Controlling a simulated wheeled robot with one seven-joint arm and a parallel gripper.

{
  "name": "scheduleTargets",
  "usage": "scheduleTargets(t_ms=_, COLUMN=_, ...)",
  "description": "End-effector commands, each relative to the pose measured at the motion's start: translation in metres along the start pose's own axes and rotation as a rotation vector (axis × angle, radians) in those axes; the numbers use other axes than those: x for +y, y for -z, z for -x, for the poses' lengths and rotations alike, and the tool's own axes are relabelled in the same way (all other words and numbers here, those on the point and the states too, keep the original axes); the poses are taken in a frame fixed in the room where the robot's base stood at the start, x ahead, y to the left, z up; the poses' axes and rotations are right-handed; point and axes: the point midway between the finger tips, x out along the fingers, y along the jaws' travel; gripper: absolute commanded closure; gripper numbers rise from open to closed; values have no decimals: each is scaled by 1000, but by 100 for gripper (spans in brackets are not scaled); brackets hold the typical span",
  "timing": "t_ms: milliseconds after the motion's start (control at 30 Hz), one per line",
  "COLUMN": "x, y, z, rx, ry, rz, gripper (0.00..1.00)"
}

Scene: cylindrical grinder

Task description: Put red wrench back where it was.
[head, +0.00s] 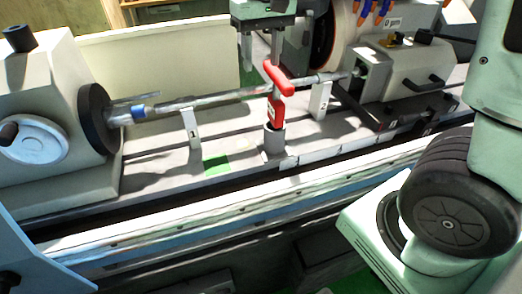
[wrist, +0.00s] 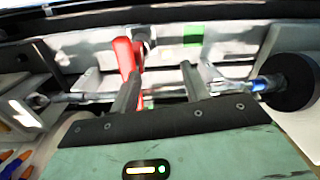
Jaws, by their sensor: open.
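The red wrench (head: 279,82) has a T-shaped handle and a red body with a white label. It stands upright in the grey cylindrical holder (head: 272,143) on the machine bed's front edge. My gripper (head: 261,64) hangs above and behind the wrench, fingers pointing down. It is open, with nothing seen between the fingers. In the wrist view, the wrench (wrist: 124,56) lies beyond the left finger of my gripper (wrist: 158,75), which partly hides it. I cannot tell whether that finger touches it.
A long shaft (head: 220,98) runs behind the wrench, by white supports marked 1 (head: 190,124) and 2 (head: 320,100). A green square (head: 216,163) lies on the bed, left of the holder. The headstock (head: 45,100) is left; the grinding wheel (head: 340,35) is behind right.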

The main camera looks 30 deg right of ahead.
Motion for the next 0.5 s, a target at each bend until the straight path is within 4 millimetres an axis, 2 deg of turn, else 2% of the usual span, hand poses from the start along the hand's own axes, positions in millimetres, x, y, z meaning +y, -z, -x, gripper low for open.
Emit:
scheduleTargets(t_ms=33, x=-30, y=-26, z=-11, rx=-6, ry=16, rz=95, gripper=54)
scheduleTargets(t_ms=100, x=-67, y=-66, z=-28, rx=-9, ry=31, rz=234, gripper=54)
scheduleTargets(t_ms=167, x=-92, y=-103, z=-42, rx=-7, ry=37, rz=352, gripper=54)
scheduleTargets(t_ms=200, x=-104, y=-127, z=-51, rx=-6, ry=38, rz=426, gripper=54)
scheduleTargets(t_ms=300, x=-119, y=-180, z=-70, rx=-1, ry=29, rz=582, gripper=54)
scheduleTargets(t_ms=333, x=-120, y=-191, z=-74, rx=2, ry=26, rz=617, gripper=54)
scheduleTargets(t_ms=400, x=-122, y=-210, z=-82, rx=5, ry=18, rz=678, gripper=54)
scheduleTargets(t_ms=500, x=-121, y=-222, z=-87, rx=9, ry=14, rz=715, gripper=54)
